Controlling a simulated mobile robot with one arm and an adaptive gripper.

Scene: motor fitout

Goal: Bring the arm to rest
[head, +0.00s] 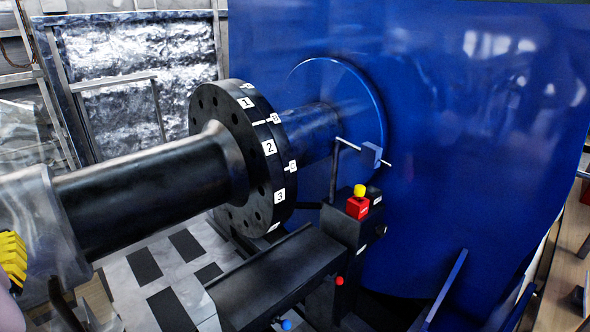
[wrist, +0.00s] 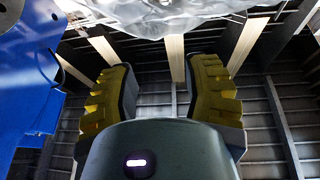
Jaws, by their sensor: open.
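My gripper (wrist: 155,100) fills the lower middle of the wrist view. Its two yellow ribbed fingers stand wide apart with nothing between them. In the head view one yellow ribbed finger of my gripper (head: 12,258) shows at the left edge, beside the black shaft; the rest of it is cut off by the frame. In the wrist view the fingers point towards a metal-panelled wall or ceiling and crumpled sheeting, and touch nothing that I can see.
A black shaft (head: 150,190) with a numbered flange (head: 225,110) runs into a big blue motor housing (head: 470,150). A red block with a yellow knob (head: 358,205) stands on a black stand before it. Blue structure (wrist: 25,80) is at the wrist view's left. Plastic sheeting (wrist: 160,15) hangs at its top.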

